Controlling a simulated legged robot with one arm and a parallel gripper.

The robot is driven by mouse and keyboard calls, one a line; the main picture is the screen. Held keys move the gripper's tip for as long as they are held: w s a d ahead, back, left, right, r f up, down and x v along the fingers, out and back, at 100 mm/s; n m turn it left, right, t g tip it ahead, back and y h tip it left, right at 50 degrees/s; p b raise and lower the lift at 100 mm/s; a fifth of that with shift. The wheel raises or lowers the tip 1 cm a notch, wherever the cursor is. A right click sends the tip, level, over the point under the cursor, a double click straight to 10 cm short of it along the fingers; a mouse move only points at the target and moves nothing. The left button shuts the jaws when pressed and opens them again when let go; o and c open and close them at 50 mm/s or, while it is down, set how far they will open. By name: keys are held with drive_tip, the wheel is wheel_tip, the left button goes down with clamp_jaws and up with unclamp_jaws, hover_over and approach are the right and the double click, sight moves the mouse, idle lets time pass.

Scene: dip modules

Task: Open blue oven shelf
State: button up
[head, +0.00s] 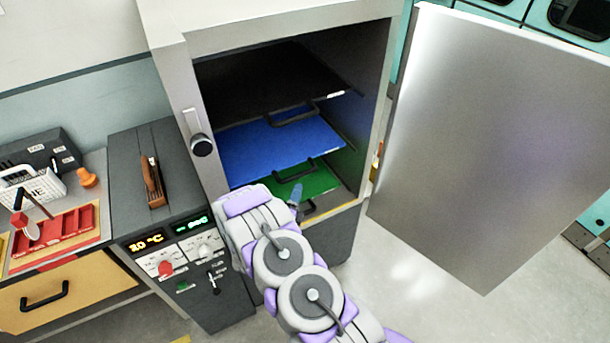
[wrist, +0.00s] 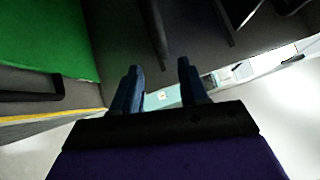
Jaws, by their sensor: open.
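The blue shelf (head: 265,148) is the middle shelf inside the open oven, between a black shelf (head: 275,80) above and a green shelf (head: 300,187) below. A dark handle (head: 297,172) shows at the blue shelf's front edge. My gripper (head: 297,194) is at the oven's opening, below and in front of that handle, over the green shelf's area. In the wrist view my gripper (wrist: 160,66) has its two blue fingers apart with nothing between them. The green shelf (wrist: 40,40) fills the upper left there. I cannot make out the blue shelf in that view.
The oven door (head: 490,140) is swung wide open to the right. A control panel (head: 180,260) and dark cabinet stand left of the oven. A red rack (head: 60,235) sits on the far-left bench. Floor (head: 420,270) is clear right of my arm.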

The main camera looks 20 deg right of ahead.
sight(303, 175)
drive_tip(key=b+x, duration=0.1)
drive_tip(key=x, duration=0.7)
drive_tip(key=shift+w+d, duration=0.15)
drive_tip(key=shift+w, duration=0.15)
drive_tip(key=shift+a+r, duration=0.1)
drive_tip(key=shift+a, duration=0.25)
drive_tip(key=shift+a+r, duration=0.1)
drive_tip(key=shift+a, duration=0.65)
drive_tip(key=shift+d, duration=1)
drive_tip(key=c, duration=0.6)
drive_tip(key=shift+c, duration=0.9)
drive_tip(key=shift+a, duration=0.4)
clamp_jaws()
